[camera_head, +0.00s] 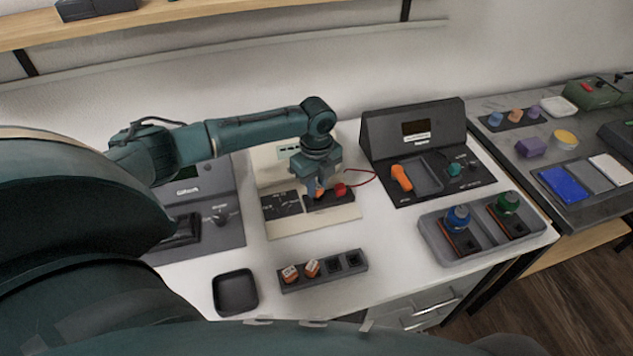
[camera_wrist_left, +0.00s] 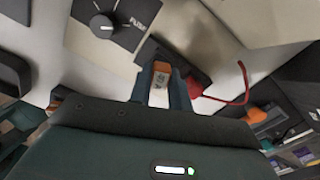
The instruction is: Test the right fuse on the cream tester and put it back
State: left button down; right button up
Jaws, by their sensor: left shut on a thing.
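The cream tester (camera_head: 284,225) stands in the middle of the table, with a dark panel and a red part (camera_head: 340,190) at its socket block (camera_head: 328,198). My left gripper (camera_head: 319,188) is over that block, shut on an orange-topped fuse (camera_wrist_left: 161,68). The left wrist view shows the fuse between the fingers, at the tester's dark block (camera_wrist_left: 188,65); I cannot tell how deep it sits. My right gripper is not seen.
A small empty black tray (camera_head: 235,292) lies left of the rack. A dark tester (camera_head: 189,215) is at left, and another with an orange handle (camera_head: 401,178) at right. A grey tray (camera_head: 437,240) holds blue-topped and green-topped parts. A red wire (camera_head: 362,171) arcs beside the cream tester.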

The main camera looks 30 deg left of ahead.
pick_arm(q)
jog(key=shift+f, duration=0.4)
dwell(0.5)
jog(key=shift+f+p, duration=0.1)
jog(key=shift+p, duration=0.25)
dwell(0.4)
jog(key=shift+f, duration=0.55)
dwell(0.7)
jog(key=c, duration=1.2)
grip_release()
jog(key=shift+c, duration=0.2)
jog(key=shift+o, duration=0.5)
jog(key=shift+o, duration=0.9)
jog(key=shift+r, duration=0.1)
